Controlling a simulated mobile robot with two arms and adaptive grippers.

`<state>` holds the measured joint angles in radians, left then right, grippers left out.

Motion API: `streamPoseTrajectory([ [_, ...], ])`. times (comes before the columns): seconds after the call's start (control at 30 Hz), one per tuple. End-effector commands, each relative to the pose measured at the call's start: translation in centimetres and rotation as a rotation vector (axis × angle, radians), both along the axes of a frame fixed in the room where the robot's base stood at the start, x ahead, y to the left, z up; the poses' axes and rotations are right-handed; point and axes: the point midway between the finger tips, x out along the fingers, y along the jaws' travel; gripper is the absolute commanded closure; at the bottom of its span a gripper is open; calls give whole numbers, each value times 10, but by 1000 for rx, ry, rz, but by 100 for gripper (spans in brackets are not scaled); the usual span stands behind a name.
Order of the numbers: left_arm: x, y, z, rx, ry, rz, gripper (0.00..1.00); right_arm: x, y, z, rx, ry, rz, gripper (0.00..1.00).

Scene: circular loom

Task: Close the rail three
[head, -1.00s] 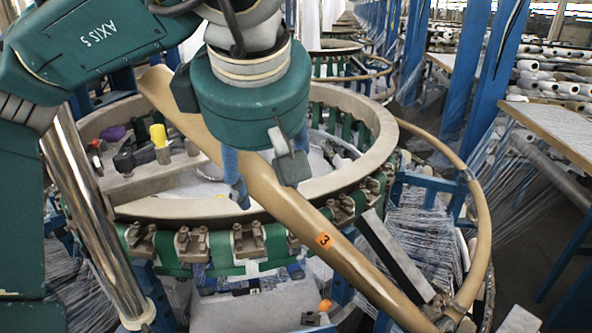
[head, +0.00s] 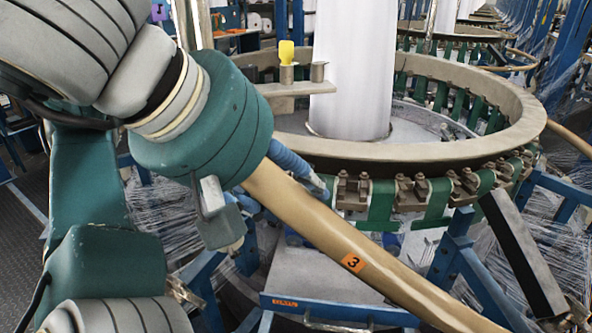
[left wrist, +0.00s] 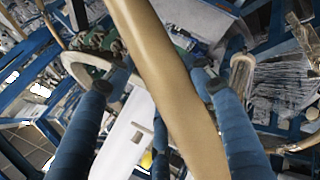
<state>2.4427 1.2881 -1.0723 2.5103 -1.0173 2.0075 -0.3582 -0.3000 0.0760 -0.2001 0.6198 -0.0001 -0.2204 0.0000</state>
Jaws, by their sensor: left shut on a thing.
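Rail three is a tan curved rail (head: 318,230) with an orange "3" label (head: 353,262). It slants from under my left wrist to the bottom right, in front of the loom ring (head: 400,155). My left gripper (head: 282,212) is shut on the rail near its upper-left part, with blue fingers on either side. In the left wrist view, the rail (left wrist: 165,70) runs between the two fingers of the gripper (left wrist: 162,78). The rail's far upper end is hidden behind my wrist in the head view. My right gripper is not in view.
Brown clamps (head: 352,190) and green straps line the loom's rim. A white fabric column (head: 350,65) rises from its middle. A dark flat bar (head: 522,255) and blue frame posts (head: 455,255) stand at the right. Open floor (head: 25,230) shows at far left.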

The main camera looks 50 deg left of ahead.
Motion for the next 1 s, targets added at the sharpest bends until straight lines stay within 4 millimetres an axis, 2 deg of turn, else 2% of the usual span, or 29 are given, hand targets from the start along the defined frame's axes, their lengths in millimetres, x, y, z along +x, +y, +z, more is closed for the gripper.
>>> streamPoseTrajectory([
  [0.1, -1, 1, -1, 13, 6, -3, 95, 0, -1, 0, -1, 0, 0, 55],
  [0.13, -1, 1, -1, 13, 7, -3, 46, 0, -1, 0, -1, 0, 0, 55],
  [0.23, -1, 1, -1, 10, 6, -2, 28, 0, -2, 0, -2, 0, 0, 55],
  [0.67, 0, 0, 6, 4, 1, 0, 28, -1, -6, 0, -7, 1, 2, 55],
  [1.0, 0, 0, 44, 4, -2, 1, 28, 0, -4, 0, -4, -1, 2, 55],
])
